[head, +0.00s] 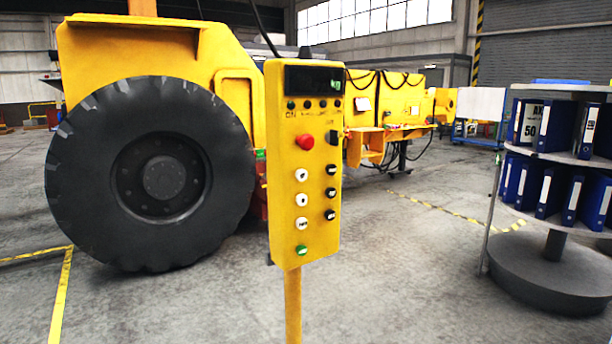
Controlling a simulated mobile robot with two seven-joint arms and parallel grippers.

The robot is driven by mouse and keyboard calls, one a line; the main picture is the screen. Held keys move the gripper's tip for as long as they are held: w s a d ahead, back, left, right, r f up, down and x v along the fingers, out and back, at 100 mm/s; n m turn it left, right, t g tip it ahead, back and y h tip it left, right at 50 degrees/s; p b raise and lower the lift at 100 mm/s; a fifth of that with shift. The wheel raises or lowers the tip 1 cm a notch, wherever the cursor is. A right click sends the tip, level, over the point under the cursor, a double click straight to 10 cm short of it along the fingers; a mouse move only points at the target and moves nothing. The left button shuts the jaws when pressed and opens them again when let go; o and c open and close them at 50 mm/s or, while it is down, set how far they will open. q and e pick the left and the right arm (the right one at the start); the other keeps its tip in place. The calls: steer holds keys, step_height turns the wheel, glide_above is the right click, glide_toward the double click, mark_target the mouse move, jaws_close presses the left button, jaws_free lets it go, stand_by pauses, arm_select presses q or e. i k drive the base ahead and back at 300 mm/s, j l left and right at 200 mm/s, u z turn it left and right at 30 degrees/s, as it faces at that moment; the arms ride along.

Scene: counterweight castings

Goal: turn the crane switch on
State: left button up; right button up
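A yellow control box (317,225) stands upright on a yellow post (293,305) in the middle of the head view, facing me. It has a dark display (314,78) at the top with a row of small dark knobs below. A red round button (305,142) is at the upper left, and a small black switch-like part (333,137) is at the upper right. White buttons (301,199) run down the left, black ones (331,193) down the right, and a green button (301,250) is at the bottom. Small lettering is mostly unreadable. Neither gripper is in view.
A yellow vehicle (100,60) with a large black tyre (75,170) stands behind the box at left. A round shelf stand (545,275) with blue binders (553,126) is at right. The grey floor (410,290) between box and stand is clear.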

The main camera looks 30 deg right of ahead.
mark_target(332, 136)
steer(key=z, duration=0.4)
steer(key=l+z, duration=0.1)
steer(key=z, duration=0.7)
steer(key=l+z, duration=0.1)
steer(key=z, duration=0.35)
steer(key=i+j, duration=0.05)
